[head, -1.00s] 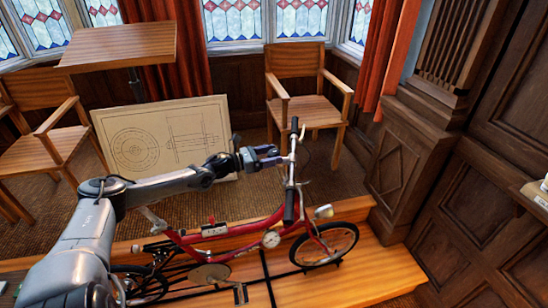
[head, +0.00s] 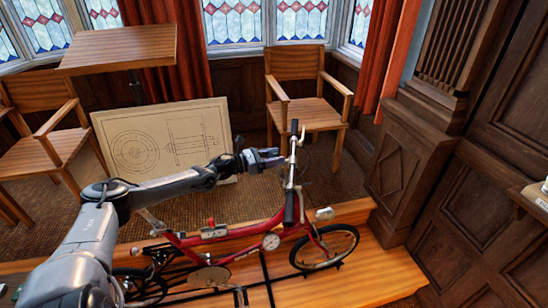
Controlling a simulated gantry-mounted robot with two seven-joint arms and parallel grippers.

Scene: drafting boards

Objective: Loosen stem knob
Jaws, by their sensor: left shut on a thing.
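A red bicycle (head: 235,237) stands on a low wooden platform with its front wheel to the right. Its handlebar stem (head: 291,178) rises upright, with dark grips at both ends of the bar. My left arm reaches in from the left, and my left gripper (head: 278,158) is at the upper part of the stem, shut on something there. The stem knob is too small to make out and appears hidden by the fingers. My right gripper is not in view.
A drawing board (head: 165,138) leans behind the bicycle. Wooden chairs stand at the back (head: 305,115) and at the left (head: 45,140). The wooden platform (head: 375,268) has free room right of the front wheel. Dark panelling bounds the right side.

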